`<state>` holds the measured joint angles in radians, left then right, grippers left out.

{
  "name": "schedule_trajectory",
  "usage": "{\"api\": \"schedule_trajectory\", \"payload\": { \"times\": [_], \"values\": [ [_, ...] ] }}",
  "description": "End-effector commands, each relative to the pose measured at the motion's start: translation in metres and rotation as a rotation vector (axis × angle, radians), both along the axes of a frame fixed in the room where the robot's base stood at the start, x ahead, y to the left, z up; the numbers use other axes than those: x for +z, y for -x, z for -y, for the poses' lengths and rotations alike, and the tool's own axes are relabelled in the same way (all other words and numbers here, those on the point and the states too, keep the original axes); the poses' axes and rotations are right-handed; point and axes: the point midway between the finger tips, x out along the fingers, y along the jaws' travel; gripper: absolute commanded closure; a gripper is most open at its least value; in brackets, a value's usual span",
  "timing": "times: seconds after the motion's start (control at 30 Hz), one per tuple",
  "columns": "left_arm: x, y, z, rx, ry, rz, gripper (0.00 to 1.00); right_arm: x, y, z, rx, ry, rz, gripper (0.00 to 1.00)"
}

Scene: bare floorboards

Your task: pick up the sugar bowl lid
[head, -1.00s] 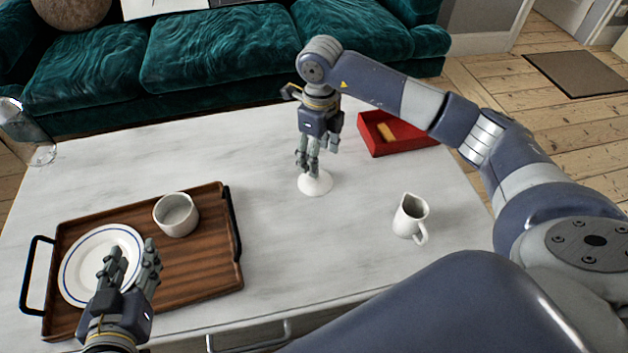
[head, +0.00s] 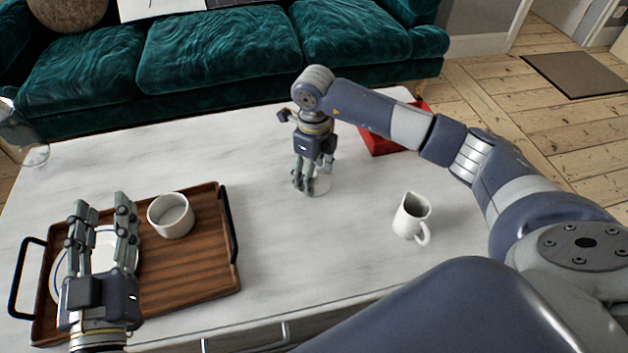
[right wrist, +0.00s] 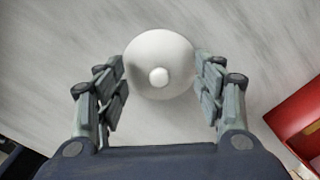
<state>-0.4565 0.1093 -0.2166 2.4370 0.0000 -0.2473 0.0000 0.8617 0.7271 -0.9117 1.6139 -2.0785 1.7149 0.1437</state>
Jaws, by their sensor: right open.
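The sugar bowl lid (right wrist: 160,52) is white and round with a small knob, and lies on the marble tabletop. In the head view the lid (head: 321,186) is partly hidden behind my right gripper (head: 304,186). In the right wrist view my right gripper (right wrist: 161,78) is open, with fingers on both sides of the lid, very close to its rim; I cannot tell whether they touch it. My left gripper (head: 101,207) is open and empty above the plate on the tray. A white handleless bowl (head: 171,216) stands on the tray.
The wooden tray (head: 200,275) with black handles holds a blue-rimmed plate (head: 62,265). A white jug (head: 411,216) stands right of the lid. A red box (head: 385,147) sits behind my right arm. A glass (head: 30,150) stands at the far left.

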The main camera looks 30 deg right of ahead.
Motion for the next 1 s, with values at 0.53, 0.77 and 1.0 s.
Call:
{"api": "schedule_trajectory", "payload": {
  "times": [0.53, 0.77, 1.0],
  "values": [
    [-0.0005, -0.0001, -0.0001, 0.0, 0.0, -0.002, 0.6, -0.0012, 0.001, -0.0001, 0.0, 0.001, -0.003, 1.0],
    [-0.0006, -0.0001, -0.0002, 0.001, -0.001, -0.003, 0.6, -0.0023, 0.0017, 0.0, 0.001, 0.001, -0.006, 1.0],
    [-0.0074, -0.0007, -0.0008, 0.002, -0.01, -0.043, 0.6, 0.0007, 0.0021, 0.0019, 0.0, 0.002, -0.008, 1.0]
  ]
}}
